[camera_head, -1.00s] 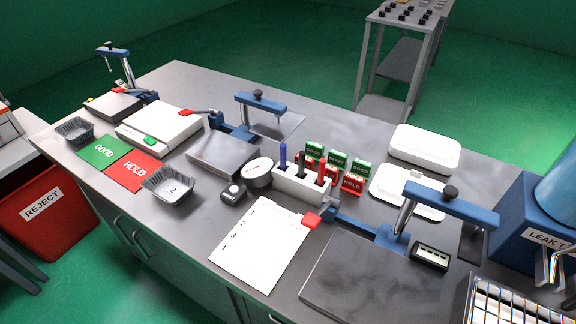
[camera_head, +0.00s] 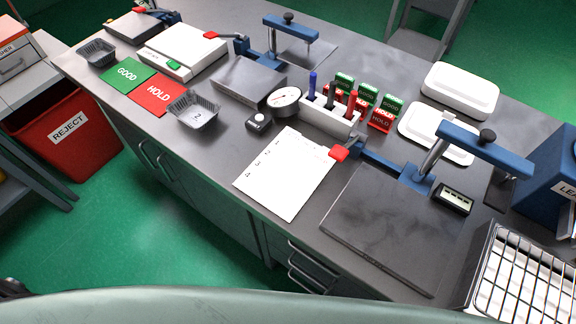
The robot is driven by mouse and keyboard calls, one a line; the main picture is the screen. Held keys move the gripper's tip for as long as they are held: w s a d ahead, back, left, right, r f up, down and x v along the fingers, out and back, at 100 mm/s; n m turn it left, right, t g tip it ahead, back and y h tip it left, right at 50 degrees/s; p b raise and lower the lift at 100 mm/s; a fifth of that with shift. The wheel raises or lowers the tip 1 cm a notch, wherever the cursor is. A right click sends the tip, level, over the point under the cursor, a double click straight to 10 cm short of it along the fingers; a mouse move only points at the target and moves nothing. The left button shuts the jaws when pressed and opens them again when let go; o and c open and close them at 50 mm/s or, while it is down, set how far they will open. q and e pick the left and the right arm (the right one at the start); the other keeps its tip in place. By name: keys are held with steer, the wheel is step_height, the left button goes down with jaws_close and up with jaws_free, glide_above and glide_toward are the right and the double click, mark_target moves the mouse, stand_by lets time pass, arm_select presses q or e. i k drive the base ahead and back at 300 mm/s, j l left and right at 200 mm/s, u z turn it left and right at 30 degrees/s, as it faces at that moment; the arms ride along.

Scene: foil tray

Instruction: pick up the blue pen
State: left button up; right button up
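The blue pen (camera_head: 312,84) stands upright in the left slot of a white pen holder (camera_head: 328,120) near the middle of the workbench. A black pen and a red pen stand in the same holder to its right. The lower part of the blue pen is hidden inside the holder. Neither of my grippers shows in the head view.
A numbered white sheet (camera_head: 285,178) lies in front of the holder. A blue clamp (camera_head: 418,178) with a red handle is on the right.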

mark_target(312, 78)
steer(key=j, duration=0.95)
steer(key=k+j, duration=0.1)
steer(key=j, duration=0.85)
steer(key=k+u, duration=0.05)
